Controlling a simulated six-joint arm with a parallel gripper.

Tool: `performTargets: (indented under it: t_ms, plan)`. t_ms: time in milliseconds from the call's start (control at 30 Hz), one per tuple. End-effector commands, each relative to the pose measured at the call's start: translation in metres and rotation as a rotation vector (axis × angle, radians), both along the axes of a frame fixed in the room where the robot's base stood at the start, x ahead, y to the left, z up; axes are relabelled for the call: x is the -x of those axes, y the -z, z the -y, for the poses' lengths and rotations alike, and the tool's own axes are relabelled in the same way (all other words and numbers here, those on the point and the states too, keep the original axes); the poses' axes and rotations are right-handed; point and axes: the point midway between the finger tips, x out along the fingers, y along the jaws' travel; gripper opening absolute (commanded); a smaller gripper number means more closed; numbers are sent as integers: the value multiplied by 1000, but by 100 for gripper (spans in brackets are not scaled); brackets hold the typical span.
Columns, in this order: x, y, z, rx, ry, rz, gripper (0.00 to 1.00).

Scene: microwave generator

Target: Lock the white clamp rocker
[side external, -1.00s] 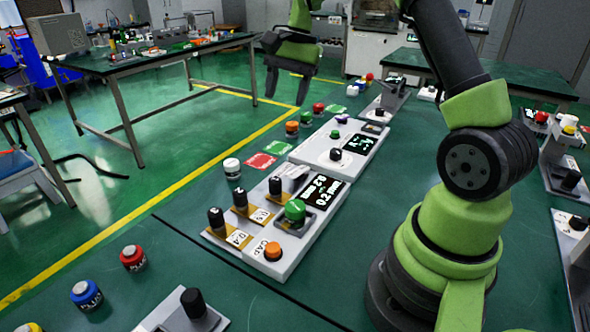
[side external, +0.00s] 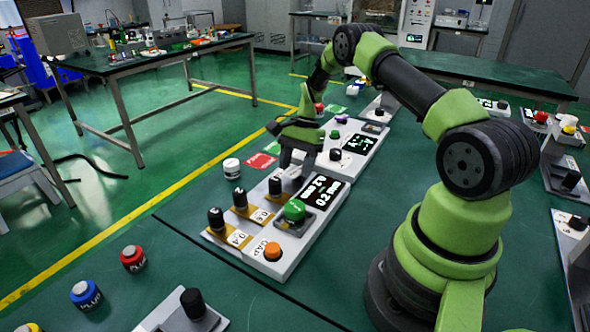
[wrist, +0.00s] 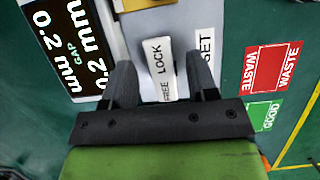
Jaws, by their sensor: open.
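The white clamp rocker (wrist: 157,62), a strip lettered LOCK at one end and FREE at the other, shows in the wrist view on a grey plate at the far end of the panel. My gripper (wrist: 162,78) is open, one finger on each side of the rocker in that view, with gaps visible to both. The FREE end lies nearer the gripper's palm. In the side view my gripper (side external: 297,165) points down over the panel's far end and largely hides the rocker. I cannot tell the rocker's tilt or the remaining height.
A white label marked SET (wrist: 207,45) is right of the rocker. The panel (side external: 265,238) carries black knobs, a green knob (side external: 294,210), an orange CAP button (side external: 272,251) and a display (side external: 322,190). Red WASTE (wrist: 271,68) and green GOOD (wrist: 262,115) cards lie beside it.

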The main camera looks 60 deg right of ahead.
Motion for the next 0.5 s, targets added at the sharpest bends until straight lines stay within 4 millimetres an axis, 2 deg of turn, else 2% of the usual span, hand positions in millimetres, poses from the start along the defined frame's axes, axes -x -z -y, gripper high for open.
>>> performTargets:
  t_ms: [167,433,467,500]
  plan:
    - [0,13,-5,1,-1,0,53]
    - [0,14,-6,1,-1,0,53]
    - [0,14,-6,1,-1,1,49]
    - [0,14,-6,1,-1,1,39]
